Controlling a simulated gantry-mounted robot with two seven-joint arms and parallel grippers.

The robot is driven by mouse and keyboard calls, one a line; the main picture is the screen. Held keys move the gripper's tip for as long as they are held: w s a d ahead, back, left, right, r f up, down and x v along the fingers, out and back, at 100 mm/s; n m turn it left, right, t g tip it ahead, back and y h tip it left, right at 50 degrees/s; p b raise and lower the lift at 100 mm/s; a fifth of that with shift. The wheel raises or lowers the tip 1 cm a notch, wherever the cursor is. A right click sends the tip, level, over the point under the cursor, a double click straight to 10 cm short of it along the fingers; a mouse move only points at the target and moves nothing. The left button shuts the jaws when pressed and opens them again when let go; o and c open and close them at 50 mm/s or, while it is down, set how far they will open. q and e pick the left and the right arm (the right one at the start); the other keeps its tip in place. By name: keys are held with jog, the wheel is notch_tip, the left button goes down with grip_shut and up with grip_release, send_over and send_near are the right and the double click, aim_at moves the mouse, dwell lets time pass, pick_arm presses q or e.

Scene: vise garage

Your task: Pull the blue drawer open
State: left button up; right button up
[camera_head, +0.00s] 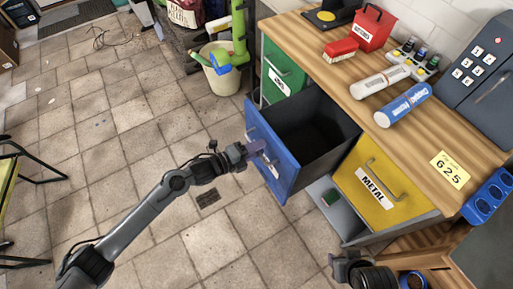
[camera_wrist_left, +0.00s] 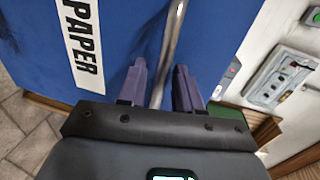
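The blue drawer (camera_head: 266,158) stands pulled far out of the workbench, and its dark, empty-looking inside shows behind the front. In the left wrist view the blue front (camera_wrist_left: 110,40) fills the top and bears a white PAPER label (camera_wrist_left: 82,45). My left gripper (camera_head: 256,149) is at the drawer's handle. In the left wrist view the handle bar (camera_wrist_left: 173,35) runs between the two purple fingers (camera_wrist_left: 161,88). The fingers stand apart with small gaps beside the bar, so the gripper is open around it. Part of my right arm shows at the bottom edge; its fingers do not show.
A green drawer (camera_head: 280,70) and a yellow METAL drawer (camera_head: 378,190) flank the blue one. A bucket (camera_head: 220,75) stands on the floor behind. The tiled floor at left is mostly clear.

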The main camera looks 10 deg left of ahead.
pick_arm(q)
jog(key=v, duration=1)
jog(key=shift+s+a, duration=0.25)
jog(key=shift+a, duration=0.05)
jog(key=shift+r, duration=0.1)
